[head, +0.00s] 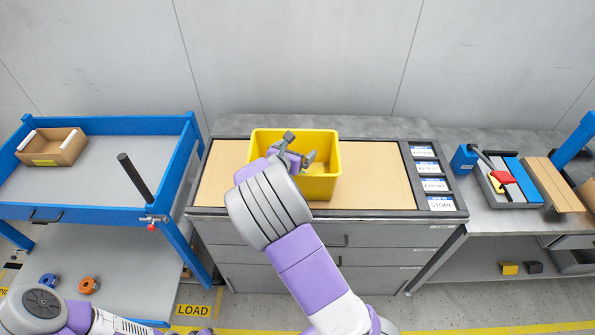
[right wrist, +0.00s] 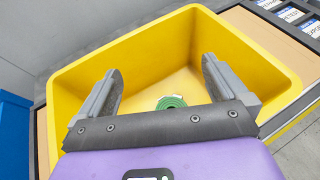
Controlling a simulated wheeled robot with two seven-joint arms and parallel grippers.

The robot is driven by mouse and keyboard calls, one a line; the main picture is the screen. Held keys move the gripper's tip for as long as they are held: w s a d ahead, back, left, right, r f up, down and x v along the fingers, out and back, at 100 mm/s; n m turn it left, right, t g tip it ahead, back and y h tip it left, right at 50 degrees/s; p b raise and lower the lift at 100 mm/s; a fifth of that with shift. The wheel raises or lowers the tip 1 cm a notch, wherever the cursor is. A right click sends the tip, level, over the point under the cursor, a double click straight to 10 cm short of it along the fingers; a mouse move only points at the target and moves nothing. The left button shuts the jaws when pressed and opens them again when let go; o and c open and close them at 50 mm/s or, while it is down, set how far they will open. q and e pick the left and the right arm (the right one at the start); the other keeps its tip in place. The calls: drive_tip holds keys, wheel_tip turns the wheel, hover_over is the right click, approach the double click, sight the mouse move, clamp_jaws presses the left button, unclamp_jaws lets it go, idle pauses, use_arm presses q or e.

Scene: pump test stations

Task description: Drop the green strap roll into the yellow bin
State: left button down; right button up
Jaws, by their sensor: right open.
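The yellow bin (head: 322,187) stands on the tan top of the grey drawer cabinet in the middle. It fills much of the right wrist view (right wrist: 72,88). The green strap roll (right wrist: 172,102) lies inside the bin near its bottom, seen between my right fingers and apart from them. The roll is hidden in the head view. My right gripper (head: 298,150) is over the bin, open and empty; its two spread fingers also show in the right wrist view (right wrist: 160,85). My left arm shows at the lower left of the head view, but its gripper fingers are not visible.
A blue cart (head: 95,213) with a cardboard box (head: 68,150) and a dark upright handle stands left. A grey bench on the right holds a tool tray (head: 512,193) and a brown board (head: 553,186). Labelled slots (head: 433,186) line the cabinet's right side.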

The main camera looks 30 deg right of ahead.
drive_tip(key=v, duration=0.7)
drive_tip(key=shift+a+r+p, duration=0.15)
drive_tip(key=shift+a+p, duration=0.1)
drive_tip(key=shift+p, duration=0.2)
drive_tip(key=shift+s, duration=0.15)
